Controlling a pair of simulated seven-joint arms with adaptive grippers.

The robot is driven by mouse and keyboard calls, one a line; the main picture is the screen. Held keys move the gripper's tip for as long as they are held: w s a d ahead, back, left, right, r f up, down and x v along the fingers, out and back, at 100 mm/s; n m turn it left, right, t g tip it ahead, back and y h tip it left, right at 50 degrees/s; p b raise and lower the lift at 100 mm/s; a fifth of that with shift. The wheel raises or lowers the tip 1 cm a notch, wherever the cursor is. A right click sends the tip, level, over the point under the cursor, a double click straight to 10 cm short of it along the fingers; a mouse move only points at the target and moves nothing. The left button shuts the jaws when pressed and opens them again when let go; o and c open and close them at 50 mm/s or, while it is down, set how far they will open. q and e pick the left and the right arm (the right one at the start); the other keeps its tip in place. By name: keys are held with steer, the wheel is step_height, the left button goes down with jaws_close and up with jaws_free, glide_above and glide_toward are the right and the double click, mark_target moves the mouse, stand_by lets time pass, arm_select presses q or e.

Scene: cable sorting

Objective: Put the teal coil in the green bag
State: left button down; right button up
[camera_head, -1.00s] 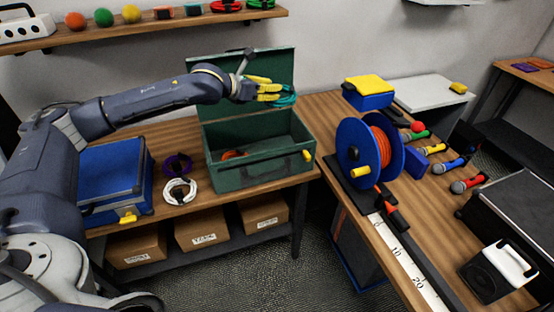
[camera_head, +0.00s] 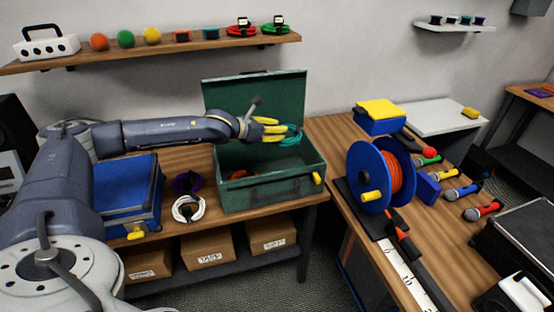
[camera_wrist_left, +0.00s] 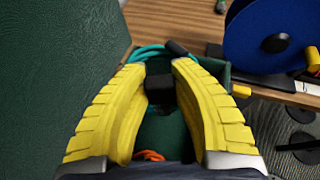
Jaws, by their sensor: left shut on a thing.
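The teal coil (camera_head: 292,135) is held at the yellow fingertips of my left gripper (camera_head: 275,129), above the open green bag (camera_head: 262,199). The bag looks like a box with its lid raised at the back. In the left wrist view the teal coil (camera_wrist_left: 150,54) shows beyond the yellow fingers of my left gripper (camera_wrist_left: 160,82), with a black piece between the fingertips. An orange coil (camera_head: 238,174) lies inside the green bag. My right gripper is not in view.
A blue case (camera_head: 127,195) stands left of the bag, with a white coil (camera_head: 188,208) and a purple coil (camera_head: 186,182) between. A blue reel with orange cable (camera_head: 380,176) stands on the right table. A shelf (camera_head: 160,50) runs above.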

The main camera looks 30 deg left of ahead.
arm_select(q)
step_height(320, 180, down, 12)
stand_by(0.9)
steer(key=shift+f, duration=0.7)
steer(key=c, duration=1.2)
jaws_free()
steer(key=shift+o, duration=0.2)
steer(key=r+v, duration=0.1)
steer(key=v, duration=1.1)
steer(key=shift+r, duration=0.1)
